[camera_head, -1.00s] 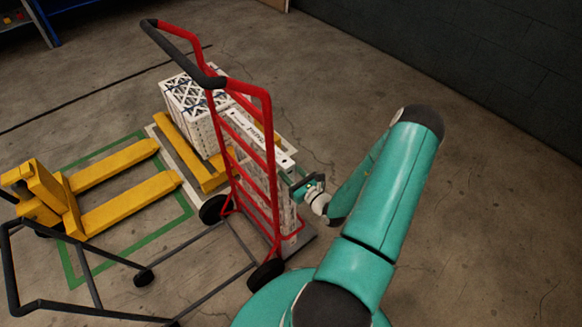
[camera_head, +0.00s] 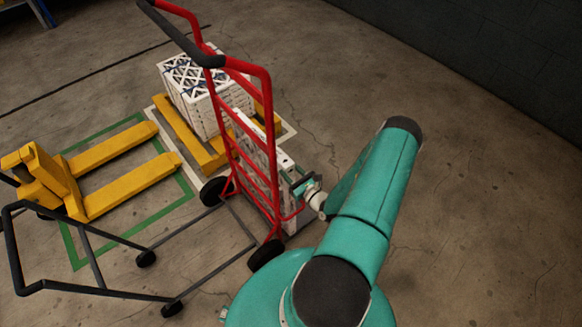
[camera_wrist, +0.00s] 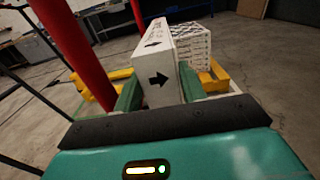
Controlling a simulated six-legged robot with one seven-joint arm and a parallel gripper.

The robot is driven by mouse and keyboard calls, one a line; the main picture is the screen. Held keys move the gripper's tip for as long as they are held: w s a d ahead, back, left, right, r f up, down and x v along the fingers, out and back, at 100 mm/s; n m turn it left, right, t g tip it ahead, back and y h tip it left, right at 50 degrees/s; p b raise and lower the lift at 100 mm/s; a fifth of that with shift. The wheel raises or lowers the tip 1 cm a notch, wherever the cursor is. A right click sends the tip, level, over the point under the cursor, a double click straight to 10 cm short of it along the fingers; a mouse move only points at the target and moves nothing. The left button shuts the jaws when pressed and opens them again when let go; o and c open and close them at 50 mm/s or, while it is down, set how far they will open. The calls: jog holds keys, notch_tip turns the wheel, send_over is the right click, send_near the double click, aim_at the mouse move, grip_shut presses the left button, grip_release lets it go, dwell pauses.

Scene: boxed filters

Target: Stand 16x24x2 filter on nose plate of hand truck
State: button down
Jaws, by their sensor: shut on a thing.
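A white boxed filter (camera_wrist: 160,86) with black arrows on its narrow side stands upright between the two green fingers of my gripper (camera_wrist: 158,92) in the wrist view. In the head view my gripper (camera_head: 304,187) is shut on the end of this filter (camera_head: 284,163), just behind the red hand truck (camera_head: 262,150). The truck's red bars hide much of the filter. The nose plate (camera_head: 299,222) shows only in part at the filter's foot. I cannot tell whether the filter's lower edge touches it.
A yellow pallet jack (camera_head: 105,165) stands to the left. The truck's black rear frame (camera_head: 95,290) reaches left over the floor. Open floor (camera_head: 470,190) lies to the right.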

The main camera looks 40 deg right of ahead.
jog(key=shift+f, duration=0.6)
jog(key=c, duration=0.7)
grip_release()
jog(key=shift+c, duration=0.2)
jog(key=s, duration=1.3)
jog(key=shift+s+a, duration=0.4)
jog(key=shift+a, duration=0.05)
